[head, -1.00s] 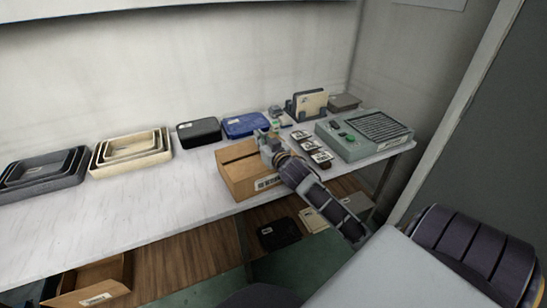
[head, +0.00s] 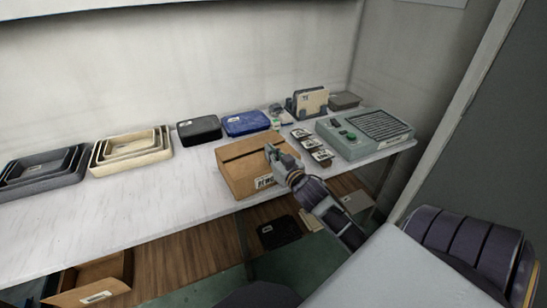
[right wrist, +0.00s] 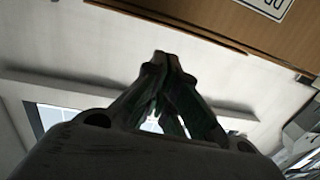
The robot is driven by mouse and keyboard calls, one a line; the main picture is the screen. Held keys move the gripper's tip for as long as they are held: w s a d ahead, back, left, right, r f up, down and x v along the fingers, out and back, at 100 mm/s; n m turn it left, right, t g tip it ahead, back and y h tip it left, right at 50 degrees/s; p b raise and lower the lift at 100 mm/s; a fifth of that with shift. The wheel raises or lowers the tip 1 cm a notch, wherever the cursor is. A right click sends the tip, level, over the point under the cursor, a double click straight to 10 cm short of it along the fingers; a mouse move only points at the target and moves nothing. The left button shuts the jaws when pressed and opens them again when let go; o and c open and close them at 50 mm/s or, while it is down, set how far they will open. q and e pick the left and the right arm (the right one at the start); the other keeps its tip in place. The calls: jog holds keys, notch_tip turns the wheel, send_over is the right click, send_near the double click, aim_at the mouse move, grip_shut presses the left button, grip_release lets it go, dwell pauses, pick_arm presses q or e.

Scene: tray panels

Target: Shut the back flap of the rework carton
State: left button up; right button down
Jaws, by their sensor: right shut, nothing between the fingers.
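The brown rework carton (head: 234,174) stands near the front edge of the white table in the head view, its label facing front. Its top looks nearly flat, with a thin dark slit running across it toward the back. I cannot tell from this whether the back flap lies fully down. My right gripper (head: 269,150) is shut and empty, and in the picture it overlaps the right part of the carton's top. In the right wrist view the shut fingertips (right wrist: 166,57) point at a pale surface, with the carton (right wrist: 215,18) at the top. My left gripper is not in view.
A black case (head: 199,131) and blue case (head: 246,123) lie behind the carton. Small dark items (head: 312,146) and a grey-green device (head: 365,134) are to its right. Nested cream trays (head: 131,163) and dark trays (head: 42,188) stand left. The tabletop between trays and carton is clear.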

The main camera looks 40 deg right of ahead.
jog(key=shift+s+a+f, duration=0.1)
jog(key=shift+s+f, duration=0.1)
jog(key=shift+s, duration=0.6)
